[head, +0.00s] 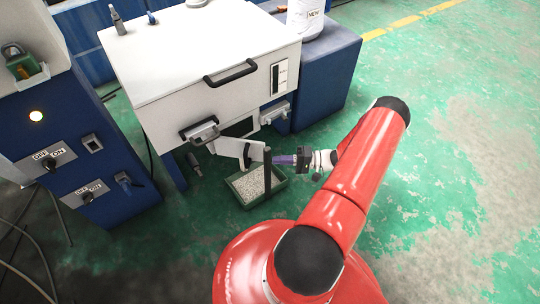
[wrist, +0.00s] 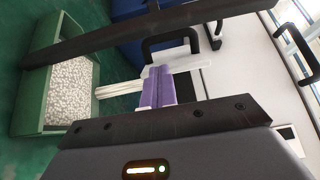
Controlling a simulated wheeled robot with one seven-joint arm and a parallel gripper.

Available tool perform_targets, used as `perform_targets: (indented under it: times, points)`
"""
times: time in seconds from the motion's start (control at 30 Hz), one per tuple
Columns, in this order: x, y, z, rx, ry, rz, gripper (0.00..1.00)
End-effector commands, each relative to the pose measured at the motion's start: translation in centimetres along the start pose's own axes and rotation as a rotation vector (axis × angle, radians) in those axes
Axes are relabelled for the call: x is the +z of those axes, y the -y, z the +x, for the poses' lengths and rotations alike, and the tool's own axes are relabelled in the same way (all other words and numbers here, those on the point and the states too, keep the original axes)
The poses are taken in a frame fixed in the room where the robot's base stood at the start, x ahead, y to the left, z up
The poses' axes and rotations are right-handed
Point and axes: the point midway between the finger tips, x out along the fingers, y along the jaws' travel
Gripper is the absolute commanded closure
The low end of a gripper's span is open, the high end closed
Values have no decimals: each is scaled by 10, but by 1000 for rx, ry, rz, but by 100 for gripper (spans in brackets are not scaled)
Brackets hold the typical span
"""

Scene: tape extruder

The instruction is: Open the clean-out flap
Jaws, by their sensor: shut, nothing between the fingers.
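The white clean-out flap (head: 230,148) projects outward from the lower front of the white machine, beside a dark opening. It bears a black handle (head: 247,156). In the wrist view the handle (wrist: 146,50) stands just beyond my purple fingertips, with a pale flap edge (wrist: 190,64) beside them. My gripper (head: 276,160) is shut and empty, right of the flap; it also shows in the wrist view (wrist: 160,70). Whether the fingertips touch the flap cannot be told. A dark bar (head: 267,178) stands between gripper and flap in the head view and partly hides the flap's right end.
A green tray (head: 238,199) of white pellets lies below the flap. The machine's lid (head: 190,50) has a black front handle (head: 230,73). A blue control cabinet (head: 80,150) stands left. Green floor (head: 450,120) is free to the right.

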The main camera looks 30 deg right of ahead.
Motion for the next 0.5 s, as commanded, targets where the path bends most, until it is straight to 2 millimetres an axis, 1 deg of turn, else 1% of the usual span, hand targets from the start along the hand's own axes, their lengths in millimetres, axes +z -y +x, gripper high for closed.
perform_targets:
  times: [0.03,0.1,0.3,0.4,0.5]
  points:
    - [0,0,11,-1,4,1,100]
    - [1,0,24,-2,4,1,100]
    - [1,0,59,0,4,0,100]
    - [0,0,71,0,2,0,100]
    - [0,0,78,1,2,-1,100]
